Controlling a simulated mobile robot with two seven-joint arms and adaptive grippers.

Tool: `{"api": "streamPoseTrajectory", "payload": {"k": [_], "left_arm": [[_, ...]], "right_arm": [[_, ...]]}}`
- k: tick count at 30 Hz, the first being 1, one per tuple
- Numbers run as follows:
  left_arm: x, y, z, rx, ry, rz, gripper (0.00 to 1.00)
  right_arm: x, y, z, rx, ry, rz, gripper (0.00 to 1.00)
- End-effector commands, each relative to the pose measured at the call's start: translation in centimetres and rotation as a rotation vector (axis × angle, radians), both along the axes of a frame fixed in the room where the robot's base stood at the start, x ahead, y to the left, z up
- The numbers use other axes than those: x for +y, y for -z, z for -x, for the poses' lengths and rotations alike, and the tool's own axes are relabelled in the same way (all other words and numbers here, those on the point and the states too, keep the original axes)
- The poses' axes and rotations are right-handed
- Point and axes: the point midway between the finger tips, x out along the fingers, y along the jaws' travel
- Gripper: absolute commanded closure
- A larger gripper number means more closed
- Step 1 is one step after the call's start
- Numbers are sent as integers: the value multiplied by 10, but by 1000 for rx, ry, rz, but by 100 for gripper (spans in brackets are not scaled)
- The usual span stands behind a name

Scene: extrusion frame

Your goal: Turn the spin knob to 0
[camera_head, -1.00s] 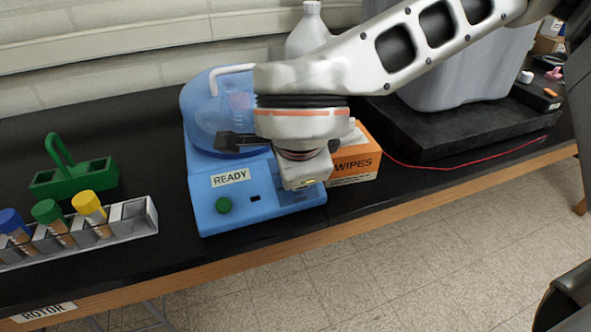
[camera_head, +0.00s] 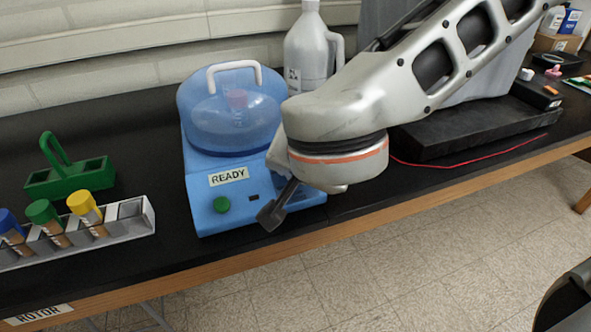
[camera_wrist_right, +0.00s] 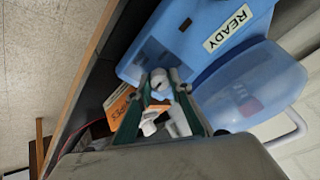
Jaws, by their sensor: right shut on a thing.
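The blue centrifuge (camera_head: 204,212) stands on the bench with its clear domed lid (camera_head: 232,128) down. The spin knob (camera_wrist_right: 158,77) shows as a small grey-white piece between my right fingertips in the wrist view. My right gripper (camera_wrist_right: 160,86) is shut on it. In the head view my right wrist covers the right side of the front panel and hides the knob. I cannot read the knob's setting.
A tube rack (camera_head: 140,222) with several capped tubes and a green holder (camera_head: 68,180) stand at left. A grey-white jug (camera_head: 308,55) is behind the centrifuge. An orange wipes box (camera_wrist_right: 118,105) is close by the gripper. A red cord (camera_head: 470,160) lies at right.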

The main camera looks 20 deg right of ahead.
Motion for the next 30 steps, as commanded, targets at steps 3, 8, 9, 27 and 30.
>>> {"api": "streamPoseTrajectory", "payload": {"k": [3,8,9,27,30], "left_arm": [[0,2,2,5,0,-1,60],[0,5,6,11,1,-2,60],[0,5,6,12,1,-2,60],[0,6,7,13,1,-2,60],[0,5,5,10,1,-2,60]], "right_arm": [[-1,1,0,-2,-85,55,100],[-1,0,0,-4,-187,120,100],[-1,1,1,-4,-210,136,100],[-1,1,1,-7,-355,229,100],[-1,1,1,-7,-356,230,100]]}}
